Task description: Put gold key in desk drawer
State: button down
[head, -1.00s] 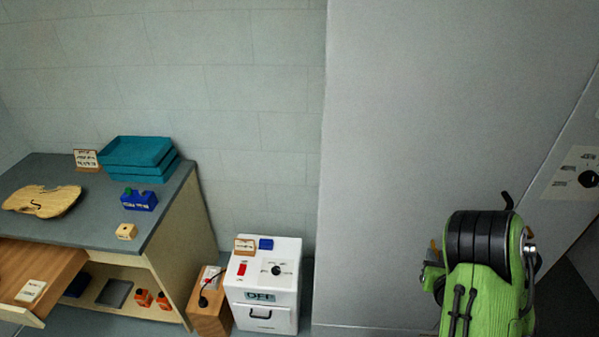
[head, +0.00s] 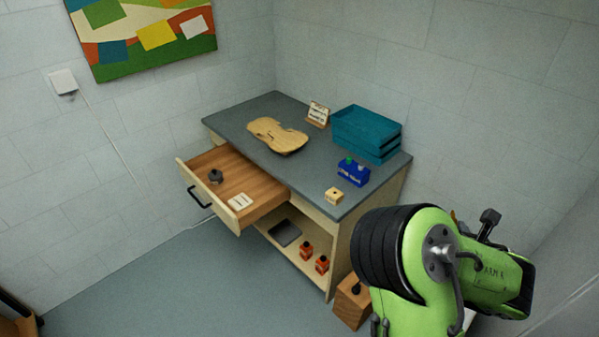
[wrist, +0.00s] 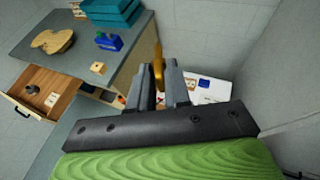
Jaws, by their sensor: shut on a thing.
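The gold key (wrist: 158,68) shows as a gold strip between the fingertips of my gripper (wrist: 161,82) in the wrist view. My gripper is shut on it and holds it up in the air, to the right of the desk. The desk drawer (head: 258,177) is pulled out, with a dark handle on its front. A small dark knob-like object (head: 215,176) and a pale card (head: 240,201) are at the drawer. The open drawer also shows at the left of the wrist view (wrist: 62,84). In the head view my arm hides most of the gripper.
On the desk (head: 240,118) are a violin plate (head: 277,136), teal trays (head: 366,132), a blue holder (head: 353,172) and a small wooden block (head: 334,196). Orange bottles (head: 306,250) stand on the shelf below. A wooden box (head: 350,303) stands beside the desk. Floor before the drawer is clear.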

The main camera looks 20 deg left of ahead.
aim_at(223, 196)
jog(key=i+j+u, duration=0.25)
jog(key=u, duration=0.2)
jog(key=i+j+u, duration=0.25)
jog(key=u, duration=0.2)
jog(key=i+j+u, duration=0.15)
jog(key=i+u, duration=0.15)
jog(key=u, duration=0.15)
jog(key=i+u, duration=0.3)
jog(key=u, duration=0.15)
jog(key=i+l+u, duration=0.15)
jog(key=i+u, duration=0.15)
jog(key=u, duration=0.15)
jog(key=i+l+u, duration=0.2)
jog(key=u, duration=0.25)
jog(key=i+l+u, duration=0.45)
jog(key=k+j, duration=0.1)
